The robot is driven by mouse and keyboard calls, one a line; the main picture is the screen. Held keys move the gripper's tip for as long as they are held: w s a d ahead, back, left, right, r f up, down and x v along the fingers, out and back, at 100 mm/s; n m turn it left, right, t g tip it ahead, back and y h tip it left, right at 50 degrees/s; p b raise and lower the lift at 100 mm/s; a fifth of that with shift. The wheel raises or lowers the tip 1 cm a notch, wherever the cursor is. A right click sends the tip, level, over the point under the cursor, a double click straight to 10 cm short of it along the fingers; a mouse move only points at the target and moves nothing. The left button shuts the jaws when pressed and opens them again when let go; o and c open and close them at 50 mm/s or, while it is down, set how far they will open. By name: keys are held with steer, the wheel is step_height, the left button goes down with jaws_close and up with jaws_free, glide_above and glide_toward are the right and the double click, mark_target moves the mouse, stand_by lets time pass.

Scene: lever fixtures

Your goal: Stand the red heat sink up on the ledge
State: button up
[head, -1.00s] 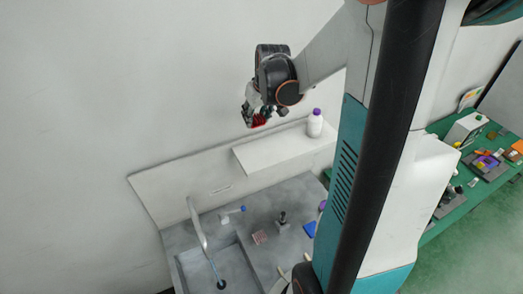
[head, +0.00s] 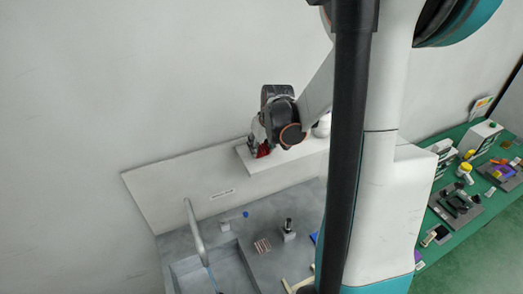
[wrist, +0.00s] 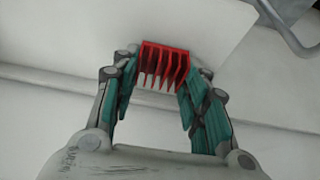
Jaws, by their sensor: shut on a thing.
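The red heat sink (wrist: 164,66) is between the fingertips of my gripper (wrist: 160,82) in the wrist view, with its fins pointing toward the palm. My gripper is shut on it. In the head view the red heat sink (head: 263,151) shows as a small red patch below my gripper (head: 258,148), at the left end of the white ledge (head: 284,159). In the wrist view the pale ledge (wrist: 205,28) lies behind the heat sink. I cannot tell whether the heat sink touches the ledge.
A white bottle (head: 322,126) stands on the right part of the ledge, partly hidden by my arm. Below are a grey counter with a sink (head: 213,270), a faucet (head: 196,232) and a small lever fixture (head: 289,231). A green table (head: 450,215) with several items is at the right.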

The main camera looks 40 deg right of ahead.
steer(key=shift+f, duration=0.15)
steer(key=o, duration=1.1)
steer(key=shift+c, duration=0.2)
steer(key=p+v, duration=0.8)
steer(key=v, duration=0.4)
steer(key=shift+s, duration=0.1)
